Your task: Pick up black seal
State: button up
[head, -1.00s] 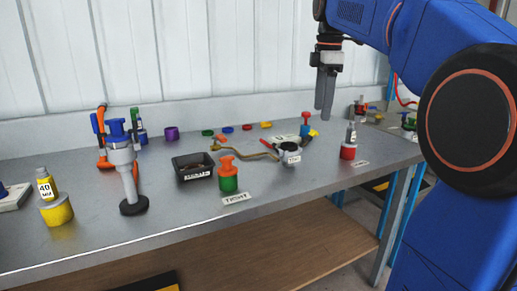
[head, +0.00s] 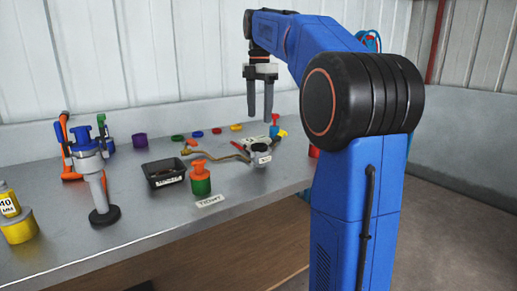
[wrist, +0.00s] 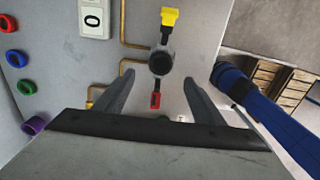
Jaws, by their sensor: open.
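I cannot make out a separate black seal for certain in either view. My gripper (head: 259,118) is open and empty, pointing down above the back right of the bench. In the wrist view its two fingers (wrist: 158,76) stand apart, with a dark round fitting (wrist: 160,63) between and below them. That fitting joins a yellow part and a red-tipped part. In the head view a round grey-black fitting with a hose (head: 259,146) lies on the bench below the gripper. Small green, blue, red and yellow rings lie along the back; the blue one (head: 197,134) is apart from the gripper.
A black tray (head: 165,170), an orange-green cylinder (head: 200,178) and a blue-grey stand on a black round base (head: 104,216) occupy the bench (head: 140,235). A purple cup (head: 139,140) stands at the back. The front strip is mostly clear. My arm hides the bench's right end.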

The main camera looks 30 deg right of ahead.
notch_tip(320, 180, down, 10)
jog(key=shift+s, duration=0.15)
dwell(0.5)
jog(key=c, duration=1.1)
jog(key=shift+c, duration=0.2)
jog(key=shift+r, duration=0.15)
